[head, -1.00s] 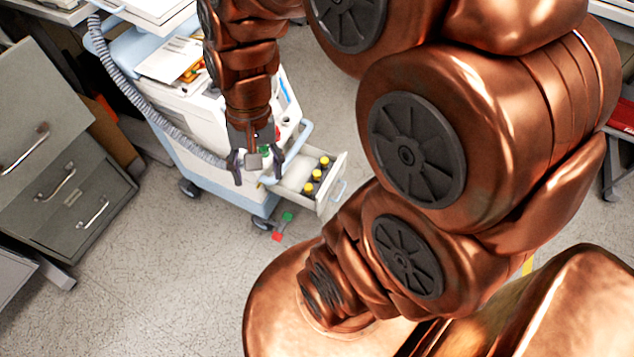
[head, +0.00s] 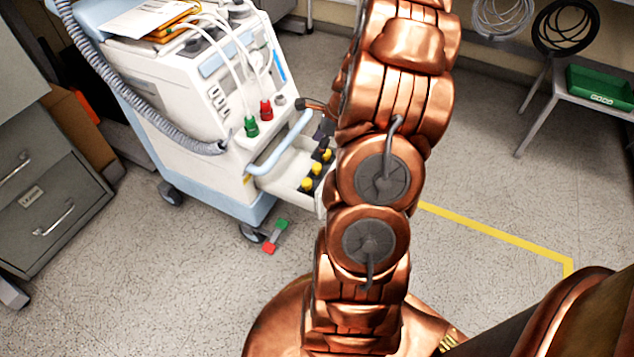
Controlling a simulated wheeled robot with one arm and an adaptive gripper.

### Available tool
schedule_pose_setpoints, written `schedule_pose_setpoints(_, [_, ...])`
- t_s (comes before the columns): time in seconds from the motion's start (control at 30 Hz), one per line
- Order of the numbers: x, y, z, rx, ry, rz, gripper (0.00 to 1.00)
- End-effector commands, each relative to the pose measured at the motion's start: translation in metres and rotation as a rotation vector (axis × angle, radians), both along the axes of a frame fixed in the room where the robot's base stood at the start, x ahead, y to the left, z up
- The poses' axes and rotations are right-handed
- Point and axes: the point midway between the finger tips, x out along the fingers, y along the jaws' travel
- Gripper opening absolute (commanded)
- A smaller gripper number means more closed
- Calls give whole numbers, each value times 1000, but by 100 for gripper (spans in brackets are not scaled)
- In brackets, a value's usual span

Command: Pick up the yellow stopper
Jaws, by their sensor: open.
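Yellow stoppers show in the open white drawer of the cart: one at the back (head: 327,155), one in the middle (head: 317,168) and one at the front (head: 307,183). They stand in a row in a dark holder. I cannot tell which one the task means. My gripper (head: 322,131) shows only as a dark part above the back end of the drawer, close to the back stopper. The rest of it is hidden behind my arm. It is open, and nothing is seen held.
The white and blue cart (head: 215,130) carries a blue rail (head: 282,150), a grey hose (head: 135,105), and green and red connectors. A red-green item (head: 275,236) lies on the floor. Grey cabinets (head: 55,190) stand left. A green bin (head: 600,87) sits on a table right.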

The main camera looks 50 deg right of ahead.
Motion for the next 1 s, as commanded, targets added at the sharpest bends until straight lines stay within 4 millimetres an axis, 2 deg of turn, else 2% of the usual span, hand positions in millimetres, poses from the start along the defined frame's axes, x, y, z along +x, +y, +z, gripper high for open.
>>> schedule_pose_setpoints(0.03, [-4,-11,-20,11,5,-50,61])
schedule_pose_setpoints(0.13, [-7,-24,-33,24,9,-117,61])
schedule_pose_setpoints(0.23, [-8,-28,-41,29,11,-146,61])
schedule_pose_setpoints(0.63, [1,-23,-70,26,10,-148,61])
schedule_pose_setpoints(0.9, [10,-15,-104,30,12,-146,61])
schedule_pose_setpoints(1.0, [13,-13,-110,30,12,-146,61])
